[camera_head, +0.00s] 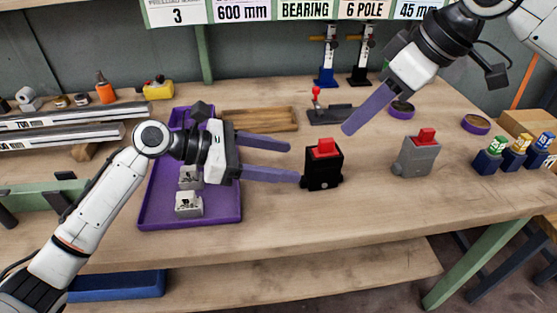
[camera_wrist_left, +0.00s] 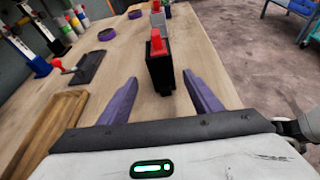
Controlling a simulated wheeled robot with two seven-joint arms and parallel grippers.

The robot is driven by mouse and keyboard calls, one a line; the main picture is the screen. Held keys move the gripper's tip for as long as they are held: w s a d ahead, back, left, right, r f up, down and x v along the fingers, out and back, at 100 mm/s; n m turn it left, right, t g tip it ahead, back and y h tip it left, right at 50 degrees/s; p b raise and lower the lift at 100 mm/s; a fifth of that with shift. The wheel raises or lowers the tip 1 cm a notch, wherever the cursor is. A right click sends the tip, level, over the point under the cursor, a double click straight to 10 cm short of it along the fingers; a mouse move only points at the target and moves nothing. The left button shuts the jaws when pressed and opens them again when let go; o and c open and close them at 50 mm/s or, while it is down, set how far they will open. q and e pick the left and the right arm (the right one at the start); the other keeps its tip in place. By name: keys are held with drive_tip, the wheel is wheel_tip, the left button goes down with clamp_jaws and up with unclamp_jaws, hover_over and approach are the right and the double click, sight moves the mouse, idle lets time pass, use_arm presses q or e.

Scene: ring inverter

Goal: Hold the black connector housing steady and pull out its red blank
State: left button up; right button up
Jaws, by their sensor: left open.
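The black connector housing (camera_head: 324,172) stands upright on the wooden bench, with its red blank (camera_head: 324,148) seated in the top. In the left wrist view the housing (camera_wrist_left: 161,75) with the red blank (camera_wrist_left: 156,41) stands just beyond and between the fingertips. My left gripper (camera_head: 294,161) is open and empty, with its purple fingers pointing at the housing from the left. My right gripper (camera_head: 349,130) hangs above and to the right of the housing, its purple fingers seen side-on. Whether its fingers are apart cannot be seen.
A grey housing (camera_head: 417,156) with a red blank stands to the right. A purple tray (camera_head: 150,212) with grey blocks lies under my left arm. A wooden tray (camera_head: 260,120) and a dark fixture with a red knob (camera_head: 330,113) stand behind. The bench front (camera_head: 370,210) is clear.

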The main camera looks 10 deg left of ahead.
sight(322, 170)
use_arm(q)
drive_tip(key=shift+f, duration=0.2)
drive_tip(key=shift+d+f, duration=0.15)
drive_tip(key=shift+d, duration=0.15)
drive_tip(key=x, duration=0.9)
drive_tip(key=shift+d+f, duration=0.15)
drive_tip(key=shift+d, duration=0.05)
drive_tip(key=shift+c, duration=0.6)
